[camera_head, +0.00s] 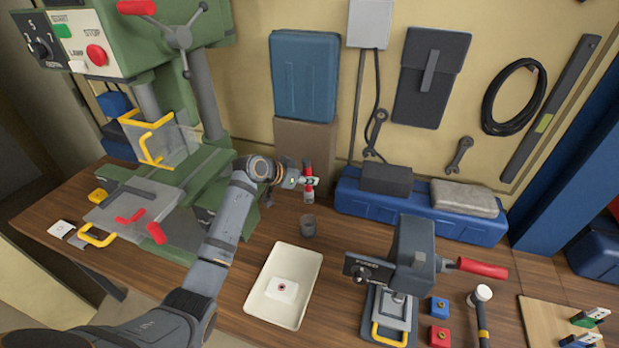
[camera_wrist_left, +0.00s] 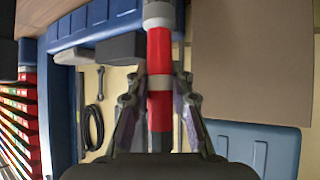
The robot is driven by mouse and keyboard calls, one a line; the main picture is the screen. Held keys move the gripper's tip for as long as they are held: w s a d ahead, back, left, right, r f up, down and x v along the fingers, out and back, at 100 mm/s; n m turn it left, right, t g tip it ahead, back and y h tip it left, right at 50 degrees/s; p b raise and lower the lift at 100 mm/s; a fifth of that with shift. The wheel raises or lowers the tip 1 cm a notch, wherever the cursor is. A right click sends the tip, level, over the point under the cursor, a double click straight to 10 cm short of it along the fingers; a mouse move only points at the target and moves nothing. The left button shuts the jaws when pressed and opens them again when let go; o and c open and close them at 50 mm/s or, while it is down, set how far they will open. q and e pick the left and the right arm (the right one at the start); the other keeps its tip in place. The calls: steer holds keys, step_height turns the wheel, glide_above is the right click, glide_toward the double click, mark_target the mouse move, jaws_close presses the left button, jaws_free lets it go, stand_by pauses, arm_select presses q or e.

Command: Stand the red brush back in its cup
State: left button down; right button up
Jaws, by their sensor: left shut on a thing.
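The red brush (camera_wrist_left: 159,52) is between the fingers of my left gripper (camera_wrist_left: 160,100), which is shut on its red handle; a pale band and a grey end show in the left wrist view. In the head view the brush (camera_head: 308,170) hangs roughly upright from my left gripper (camera_head: 309,182), above the bench near the back. A small dark grey cup (camera_head: 308,226) stands on the bench below the brush, apart from it. My right gripper is not seen.
A cream tray (camera_head: 254,303) holding a white socket box (camera_head: 282,290) lies in front of the cup. A green drill press (camera_head: 205,90) stands left, a grey press (camera_head: 412,255) right. A blue toolbox (camera_head: 350,203) lies behind to the right.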

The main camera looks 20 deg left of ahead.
mark_target(308, 195)
arm_select(q)
steer(key=f, duration=0.2)
steer(key=shift+w+d+f+y, duration=0.2)
steer(key=shift+w+f+y, duration=0.1)
steer(key=shift+f, duration=0.05)
steer(key=shift+a+f, duration=0.15)
steer(key=shift+s+f, duration=0.15)
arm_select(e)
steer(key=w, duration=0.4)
arm_select(q)
step_height(308, 195, down, 4)
steer(key=b, duration=0.4)
steer(key=shift+f+b, duration=0.2)
steer(key=shift+b, duration=0.1)
step_height(308, 195, down, 7)
steer(key=b, duration=0.4)
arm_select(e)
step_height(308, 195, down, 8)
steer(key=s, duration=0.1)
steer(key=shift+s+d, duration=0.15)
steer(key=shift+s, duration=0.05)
arm_select(q)
steer(key=shift+r, duration=0.15)
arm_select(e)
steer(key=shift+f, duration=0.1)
arm_select(q)
steer(key=c, duration=1.1)
jaws_free()
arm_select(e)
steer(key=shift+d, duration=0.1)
